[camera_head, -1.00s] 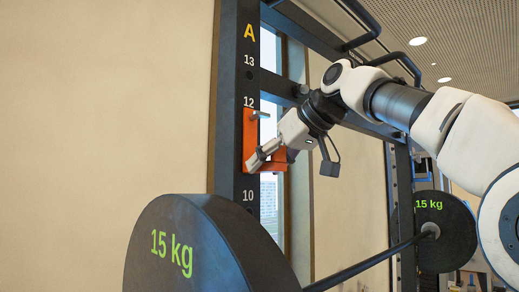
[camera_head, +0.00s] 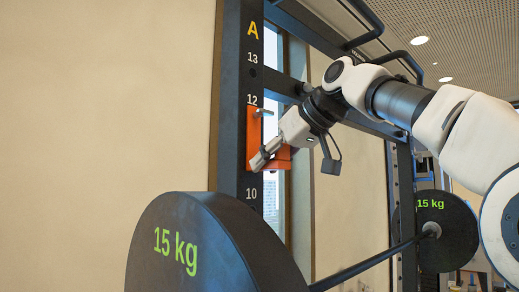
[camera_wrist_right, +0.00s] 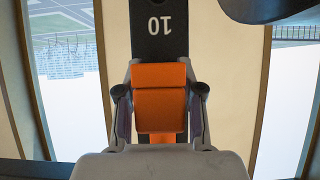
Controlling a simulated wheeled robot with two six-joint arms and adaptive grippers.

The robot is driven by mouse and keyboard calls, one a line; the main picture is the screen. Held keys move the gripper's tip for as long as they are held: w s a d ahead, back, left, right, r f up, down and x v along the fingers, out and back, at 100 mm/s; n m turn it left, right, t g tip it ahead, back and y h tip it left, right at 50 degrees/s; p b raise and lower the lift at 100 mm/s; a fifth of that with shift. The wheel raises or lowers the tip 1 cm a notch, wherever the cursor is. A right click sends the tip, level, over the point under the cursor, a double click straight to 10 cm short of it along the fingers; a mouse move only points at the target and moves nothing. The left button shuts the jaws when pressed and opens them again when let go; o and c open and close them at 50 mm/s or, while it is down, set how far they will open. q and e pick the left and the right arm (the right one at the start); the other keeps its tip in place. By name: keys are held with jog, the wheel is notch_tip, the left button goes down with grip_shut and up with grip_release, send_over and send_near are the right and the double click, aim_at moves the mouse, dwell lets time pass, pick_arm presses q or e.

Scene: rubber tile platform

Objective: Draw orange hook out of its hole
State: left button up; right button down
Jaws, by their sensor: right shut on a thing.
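The orange hook (camera_head: 253,130) sits against the front of the dark upright post (camera_head: 252,75), between the numbers 12 and 10. A grey metal pin (camera_head: 263,113) shows near its top. My right gripper (camera_head: 266,157) is shut on the lower, outward part of the hook. In the right wrist view the hook's orange block (camera_wrist_right: 160,108) lies between the two fingers of my right gripper (camera_wrist_right: 160,98), which touch or nearly touch its sides. The hole behind the hook is hidden. My left gripper is not in view.
A large black 15 kg plate (camera_head: 200,250) stands close below the hook on a bar (camera_head: 365,264). A second 15 kg plate (camera_head: 447,232) is at the far right. Dark rack beams run behind my right arm. A plain beige wall (camera_head: 110,100) fills the left.

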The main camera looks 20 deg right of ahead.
aim_at(284, 162)
jog(key=shift+f, duration=0.1)
jog(key=shift+s, duration=0.15)
jog(key=shift+s+d+b, duration=0.15)
jog(key=shift+s+b, duration=0.15)
jog(key=shift+s, duration=0.1)
jog(key=shift+s+d+b, duration=0.15)
jog(key=shift+s+b, duration=0.25)
jog(key=shift+b, duration=0.1)
jog(key=shift+s+d+b, duration=0.25)
jog(key=shift+s+b, duration=0.25)
jog(key=shift+s, duration=0.2)
jog(key=shift+s+d+b, duration=0.2)
jog(key=shift+s+b, duration=0.3)
jog(key=shift+s, duration=0.15)
jog(key=shift+s+d+b, duration=0.25)
jog(key=shift+s+b, duration=0.35)
jog(key=shift+s, duration=0.05)
jog(key=shift+s+d+b, duration=0.2)
jog(key=shift+s+b, duration=0.15)
jog(key=shift+s, duration=0.3)
jog(key=shift+s+d+b, duration=0.2)
jog(key=shift+s+b, duration=0.15)
jog(key=shift+s, duration=0.3)
jog(key=shift+r, duration=0.2)
